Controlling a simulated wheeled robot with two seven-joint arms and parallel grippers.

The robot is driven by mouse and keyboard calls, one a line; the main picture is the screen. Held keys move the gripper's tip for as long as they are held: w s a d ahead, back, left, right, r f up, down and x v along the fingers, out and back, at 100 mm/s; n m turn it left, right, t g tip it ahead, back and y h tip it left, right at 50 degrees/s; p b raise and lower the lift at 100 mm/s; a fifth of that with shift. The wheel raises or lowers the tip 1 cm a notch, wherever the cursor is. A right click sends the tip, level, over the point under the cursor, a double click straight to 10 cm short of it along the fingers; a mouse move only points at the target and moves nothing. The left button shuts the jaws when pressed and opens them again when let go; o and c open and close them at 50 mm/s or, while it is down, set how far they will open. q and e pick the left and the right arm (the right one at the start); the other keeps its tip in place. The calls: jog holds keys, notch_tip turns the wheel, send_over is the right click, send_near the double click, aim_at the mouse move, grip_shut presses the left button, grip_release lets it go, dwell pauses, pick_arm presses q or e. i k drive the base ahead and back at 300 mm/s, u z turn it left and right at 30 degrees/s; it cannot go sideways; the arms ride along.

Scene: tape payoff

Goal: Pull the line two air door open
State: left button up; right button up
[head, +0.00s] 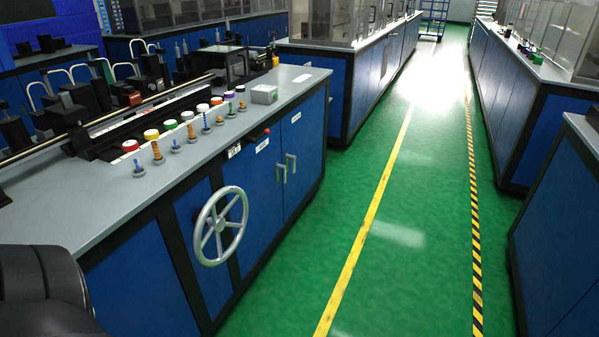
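Two blue cabinet doors stand side by side on the front of the near left bench, a left door (257,205) and a right door (305,150). Both look shut and flush. Each has a small metal pull handle near the seam between them, the left handle (280,173) and the right handle (291,163). White labels sit above them, one on the left (262,146) and one on the right (296,118). Their text is too small to read, so I cannot tell which is the air door. Neither gripper shows. A black rounded part of mine fills the lower left corner.
A grey handwheel (220,226) juts from the bench front left of the doors. Coloured buttons and small spools line the grey benchtop (95,195). The green floor (330,215) before the doors is clear.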

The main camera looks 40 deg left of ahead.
aim_at(253, 170)
jog(key=i, duration=2.6)
jog(key=u, duration=3.3)
jog(key=i, duration=1)
